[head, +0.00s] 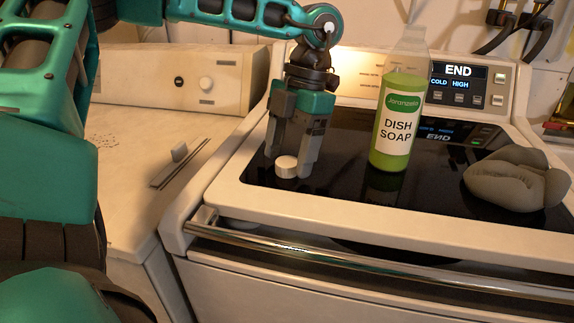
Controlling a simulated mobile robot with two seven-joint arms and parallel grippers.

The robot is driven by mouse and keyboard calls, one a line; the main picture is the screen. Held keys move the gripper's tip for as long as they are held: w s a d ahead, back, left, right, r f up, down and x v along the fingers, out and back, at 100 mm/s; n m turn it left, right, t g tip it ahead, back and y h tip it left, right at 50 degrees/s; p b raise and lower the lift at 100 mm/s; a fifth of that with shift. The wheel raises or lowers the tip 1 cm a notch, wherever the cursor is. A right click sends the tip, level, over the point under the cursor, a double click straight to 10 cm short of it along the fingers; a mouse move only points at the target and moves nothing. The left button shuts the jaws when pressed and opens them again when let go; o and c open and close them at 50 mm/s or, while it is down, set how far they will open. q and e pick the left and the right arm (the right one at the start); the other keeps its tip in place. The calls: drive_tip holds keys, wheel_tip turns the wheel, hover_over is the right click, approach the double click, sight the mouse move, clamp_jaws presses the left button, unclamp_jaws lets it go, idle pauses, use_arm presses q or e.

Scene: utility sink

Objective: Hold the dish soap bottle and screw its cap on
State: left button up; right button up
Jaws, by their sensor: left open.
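The dish soap bottle (393,135) stands upright on the black top of the stove-like appliance. It holds green liquid, has a white label and a clear upper part, and I see no cap on it. A small white cap (286,167) lies on the black top to the left of the bottle. My left gripper (288,168) points down with its fingers open around the cap, one finger on each side. I cannot tell whether the fingers touch it. My right gripper is not in view.
A grey oven mitt-like object (517,179) lies on the black top (330,185) at the right. A control panel (458,84) with a lit display stands behind the bottle. A chrome handle bar (350,260) runs along the front. The black top between cap and bottle is clear.

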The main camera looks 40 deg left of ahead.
use_arm(q)
drive_tip(key=shift+s+f, duration=0.1)
drive_tip(key=shift+f, duration=0.15)
drive_tip(key=c, duration=1.1)
